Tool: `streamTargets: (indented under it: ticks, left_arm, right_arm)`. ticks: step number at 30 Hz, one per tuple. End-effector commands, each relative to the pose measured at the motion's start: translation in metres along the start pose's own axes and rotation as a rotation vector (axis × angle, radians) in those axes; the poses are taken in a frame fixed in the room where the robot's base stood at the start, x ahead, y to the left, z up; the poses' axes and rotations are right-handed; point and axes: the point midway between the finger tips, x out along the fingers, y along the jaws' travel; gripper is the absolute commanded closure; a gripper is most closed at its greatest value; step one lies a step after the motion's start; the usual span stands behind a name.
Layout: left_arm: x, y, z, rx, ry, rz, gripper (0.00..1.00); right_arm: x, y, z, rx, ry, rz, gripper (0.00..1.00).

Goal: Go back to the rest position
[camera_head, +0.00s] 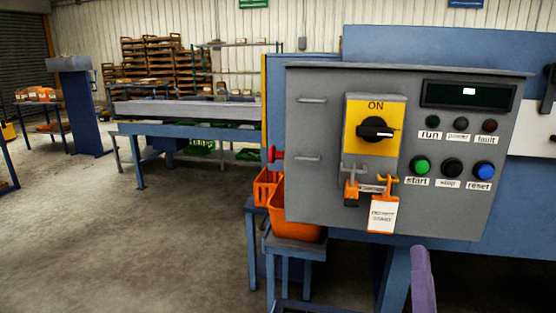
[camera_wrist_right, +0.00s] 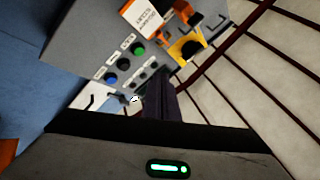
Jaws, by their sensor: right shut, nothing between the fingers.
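My right gripper (camera_head: 423,282) shows as a purple finger shape at the lower edge of the head view, below the control box and apart from it. In the right wrist view, the dark fingers (camera_wrist_right: 160,97) are together with nothing between them. The grey control box (camera_head: 320,130) has a black rotary switch (camera_head: 375,129) on a yellow plate, beside the word ON. Below are a green start button (camera_head: 420,166), a black stop button (camera_head: 452,167) and a blue reset button (camera_head: 484,169). The box appears tilted in the right wrist view (camera_wrist_right: 82,35). My left gripper is out of view.
An orange lock with a white tag (camera_head: 383,214) hangs under the switch. Orange bins (camera_head: 293,222) stand on a blue stand left of the box. A long blue table (camera_head: 190,130) stands behind.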

Motion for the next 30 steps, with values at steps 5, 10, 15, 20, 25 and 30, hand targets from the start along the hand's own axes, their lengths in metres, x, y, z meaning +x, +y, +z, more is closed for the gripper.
streamTargets:
  ticks: [5,10,15,20,25,30]
  left_arm:
    - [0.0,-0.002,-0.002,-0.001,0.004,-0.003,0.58]
    - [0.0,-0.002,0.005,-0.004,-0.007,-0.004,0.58]
    - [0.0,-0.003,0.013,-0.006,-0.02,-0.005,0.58]
    - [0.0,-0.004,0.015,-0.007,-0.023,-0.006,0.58]
    - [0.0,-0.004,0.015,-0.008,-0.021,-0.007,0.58]
    - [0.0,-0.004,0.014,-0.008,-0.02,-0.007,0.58]
  right_arm:
    - [-0.039,0.017,0.055,-0.12,-0.235,0.005,1.0]
    - [-0.11,0.05,0.119,-0.275,-0.553,0.026,1.0]
    - [-0.221,0.098,0.168,-0.449,-0.935,0.074,1.0]
    - [-0.319,0.137,0.178,-0.581,-1.231,0.127,1.0]
    - [-0.383,0.16,0.171,-0.666,-1.415,0.167,1.0]
    - [-0.399,0.166,0.168,-0.689,-1.463,0.178,1.0]
